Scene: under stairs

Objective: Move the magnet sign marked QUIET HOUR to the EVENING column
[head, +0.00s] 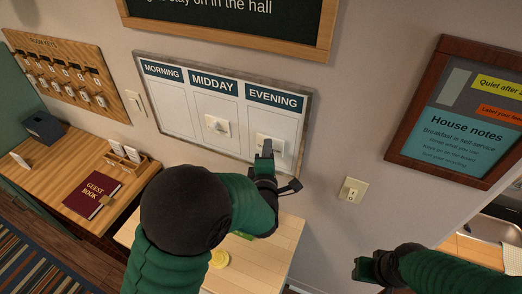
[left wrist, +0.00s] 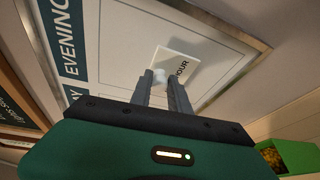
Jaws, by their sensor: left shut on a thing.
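The board (head: 176,110) on the wall has columns headed MORNING, MIDDAY and EVENING (head: 274,97). A pale sign (head: 262,138) is in the EVENING column, partly hidden by my left gripper (head: 266,152). In the left wrist view the sign (left wrist: 182,62) shows the letters HOUR; the rest of its text is covered. My left gripper (left wrist: 160,79) is shut on its small knob, and the sign is at or very near the board face. Another pale sign (head: 217,125) is in the MIDDAY column. My right gripper (head: 372,269) is low at the right, away from the board; its jaws are unclear.
A light wooden table (head: 278,252) stands below the board. A desk at the left holds a guest book (head: 92,195) and a card holder (head: 127,155). A wall switch (head: 353,190) and a House notes frame (head: 397,135) are to the right.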

